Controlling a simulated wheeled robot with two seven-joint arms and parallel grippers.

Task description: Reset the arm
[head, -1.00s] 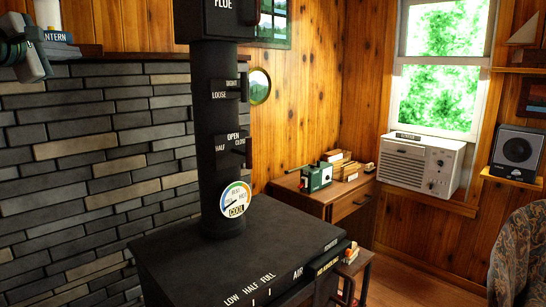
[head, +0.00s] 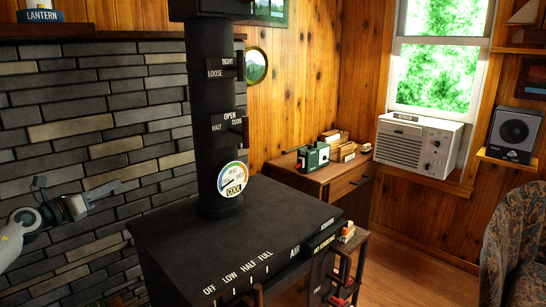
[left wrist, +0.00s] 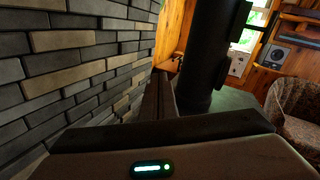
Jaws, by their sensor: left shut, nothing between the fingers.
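My left gripper (head: 112,188) is at the left of the head view, in front of the grey brick wall (head: 95,110). It is shut and holds nothing. Its fingers point right, toward the black stove (head: 215,235), and are apart from it. In the left wrist view the dark closed fingers (left wrist: 158,98) reach forward beside the wall, with the black stovepipe (left wrist: 208,50) beyond them. My right gripper is in neither view.
A lantern base with its label (head: 41,15) sits on the shelf at upper left. A wooden desk (head: 345,198) with a green device (head: 312,156) stands behind the stove. A white air conditioner (head: 415,145) is under the window. A patterned armchair (head: 515,245) is at right.

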